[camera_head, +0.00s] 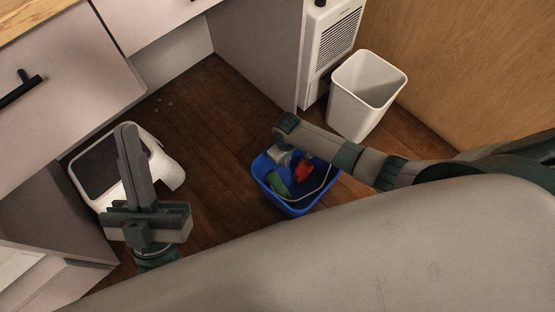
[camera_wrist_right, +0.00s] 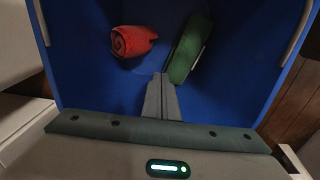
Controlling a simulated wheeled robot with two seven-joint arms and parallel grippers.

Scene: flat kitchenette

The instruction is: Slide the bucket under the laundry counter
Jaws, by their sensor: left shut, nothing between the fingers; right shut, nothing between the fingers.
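The blue bucket (camera_head: 296,208) stands on the wooden floor near the middle of the head view. It holds a red rolled cloth (camera_head: 303,171) and a green item (camera_head: 279,188); its handle lies over to one side. My right gripper (camera_wrist_right: 161,80) is shut and empty, with its fingers pointing into the bucket; contact with the wall cannot be told. The laundry counter (camera_head: 258,45) is at the upper left, with an open recess between its panels. My left gripper (camera_head: 127,130) is shut and empty, in front of a white step stool in the head view.
The white step stool (camera_head: 166,172) with a dark top stands left of the bucket. A white bin (camera_head: 365,100) and a white heater-like unit (camera_head: 331,50) stand behind it to the right. Bare floor (camera_head: 215,115) lies between the bucket and the recess.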

